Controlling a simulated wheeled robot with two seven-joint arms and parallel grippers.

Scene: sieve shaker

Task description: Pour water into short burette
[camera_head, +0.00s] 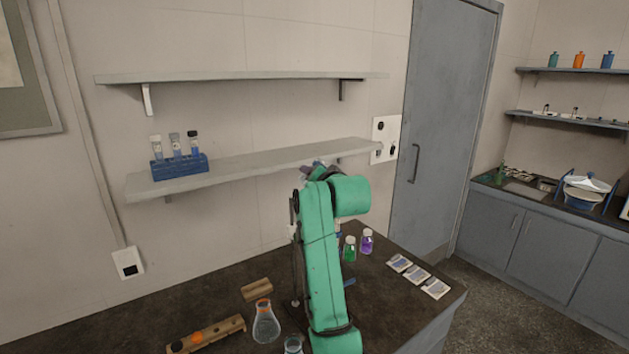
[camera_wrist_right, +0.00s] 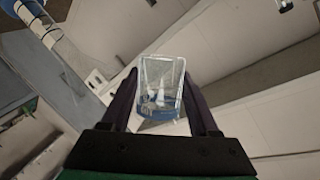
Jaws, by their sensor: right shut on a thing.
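My right gripper (camera_wrist_right: 160,110) is shut on a clear glass beaker (camera_wrist_right: 160,78), with a small amount of bluish liquid showing at its lower end. In the head view my right gripper (camera_head: 315,170) is raised in front of the lower shelf, and the beaker is not clear there. A clear tube with blue bands (camera_wrist_right: 50,35), perhaps the burette, is at the upper left of the wrist view, apart from the beaker. In the head view a thin upright rod (camera_head: 296,255) stands beside my arm, mostly hidden by it. My left gripper is not in view.
The dark table (camera_head: 225,310) holds a conical flask (camera_head: 265,328), a wooden rack (camera_head: 225,331), a wooden block (camera_head: 257,290), a green bottle (camera_head: 349,249), a purple bottle (camera_head: 366,241) and several cards (camera_head: 418,275). The lower shelf (camera_head: 255,166) holds a blue tube rack (camera_head: 180,168).

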